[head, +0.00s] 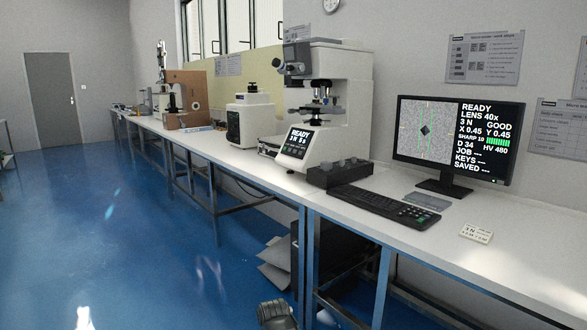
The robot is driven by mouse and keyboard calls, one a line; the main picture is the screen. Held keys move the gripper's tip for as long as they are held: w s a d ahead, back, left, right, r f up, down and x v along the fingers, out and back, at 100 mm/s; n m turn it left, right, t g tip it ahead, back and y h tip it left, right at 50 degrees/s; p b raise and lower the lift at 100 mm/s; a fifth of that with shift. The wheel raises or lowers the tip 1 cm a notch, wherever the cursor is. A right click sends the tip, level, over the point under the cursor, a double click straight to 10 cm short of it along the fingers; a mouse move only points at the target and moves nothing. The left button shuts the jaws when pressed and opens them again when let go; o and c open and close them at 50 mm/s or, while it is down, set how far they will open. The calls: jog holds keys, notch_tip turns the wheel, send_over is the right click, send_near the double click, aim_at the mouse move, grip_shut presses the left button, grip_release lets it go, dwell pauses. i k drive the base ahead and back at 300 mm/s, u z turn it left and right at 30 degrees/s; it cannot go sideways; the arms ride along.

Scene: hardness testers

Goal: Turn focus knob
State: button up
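The white hardness tester (345,90) stands on the bench at the centre, with a dark objective and stage area (320,100) and a lit front screen (298,142) reading READY. A small dark knob-like part (279,65) sticks out at its upper left; I cannot tell whether it is the focus knob. A dark ribbed end, apparently my gripper (277,315), shows at the bottom edge, well below the bench top. Its fingers cannot be made out.
A dark block with several rounded pieces (338,172), a keyboard (384,206) and a small white card (476,233) lie on the bench (440,242). Other instruments stand farther left. Bench legs and a dark box underneath occupy the space below. The blue floor (110,240) at left is open.

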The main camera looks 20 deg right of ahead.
aim_at(325, 166)
jog(key=u, duration=0.2)
jog(key=k, duration=0.7)
jog(key=u, duration=0.75)
jog(key=i, duration=1.55)
jog(key=z, duration=1.15)
jog(key=i, duration=1.15)
jog(key=z, duration=0.85)
jog(key=k, duration=0.65)
jog(key=z, duration=0.3)
jog(key=i, duration=0.7)
jog(key=u, duration=0.25)
jog(key=k, duration=0.9)
jog(key=z, duration=0.15)
jog(key=i, duration=0.6)
jog(key=u, duration=0.05)
